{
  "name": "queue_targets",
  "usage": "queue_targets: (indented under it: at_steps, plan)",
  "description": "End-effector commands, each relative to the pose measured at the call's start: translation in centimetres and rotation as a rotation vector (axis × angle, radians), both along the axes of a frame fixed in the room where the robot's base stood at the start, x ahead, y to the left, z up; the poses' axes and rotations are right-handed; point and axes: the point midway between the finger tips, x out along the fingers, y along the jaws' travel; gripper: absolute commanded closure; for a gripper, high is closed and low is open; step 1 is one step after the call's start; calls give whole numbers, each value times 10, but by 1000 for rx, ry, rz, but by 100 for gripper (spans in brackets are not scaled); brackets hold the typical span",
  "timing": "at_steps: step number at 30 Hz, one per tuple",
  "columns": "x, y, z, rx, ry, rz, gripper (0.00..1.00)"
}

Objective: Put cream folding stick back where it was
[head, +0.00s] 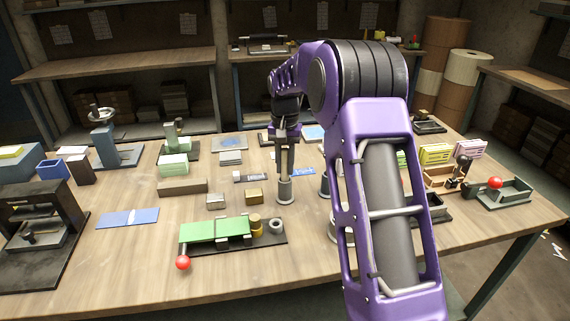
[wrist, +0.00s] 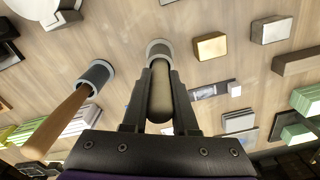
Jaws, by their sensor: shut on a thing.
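The cream folding stick (wrist: 161,95) stands roughly upright between the two fingers of my gripper (wrist: 160,90). My gripper is shut on it and also shows in the head view (head: 285,165), over the table's middle. A grey round holder (head: 285,191) stands directly under the stick, and its rim (wrist: 158,47) shows at the stick's far end. The stick's lower end is at the holder's mouth. I cannot tell how deep it sits inside.
A second grey holder (wrist: 96,76) with a brown wooden handle (wrist: 55,120) stands beside it, partly behind my arm in the head view. A brass block (head: 254,195) and a steel block (head: 215,201) lie left. A green jig (head: 215,230) with a red knob is in front.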

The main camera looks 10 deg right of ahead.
Motion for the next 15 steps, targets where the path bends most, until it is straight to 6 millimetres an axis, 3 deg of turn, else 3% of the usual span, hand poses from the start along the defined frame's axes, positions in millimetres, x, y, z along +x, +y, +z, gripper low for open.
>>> queue_targets:
  at_steps: [8,9,14,15]
  plan:
    - [0,0,-6,0,0,0,100]
    - [0,0,-6,0,0,0,68]
    - [0,0,-5,0,0,0,39]
    - [0,0,-5,0,0,0,38]
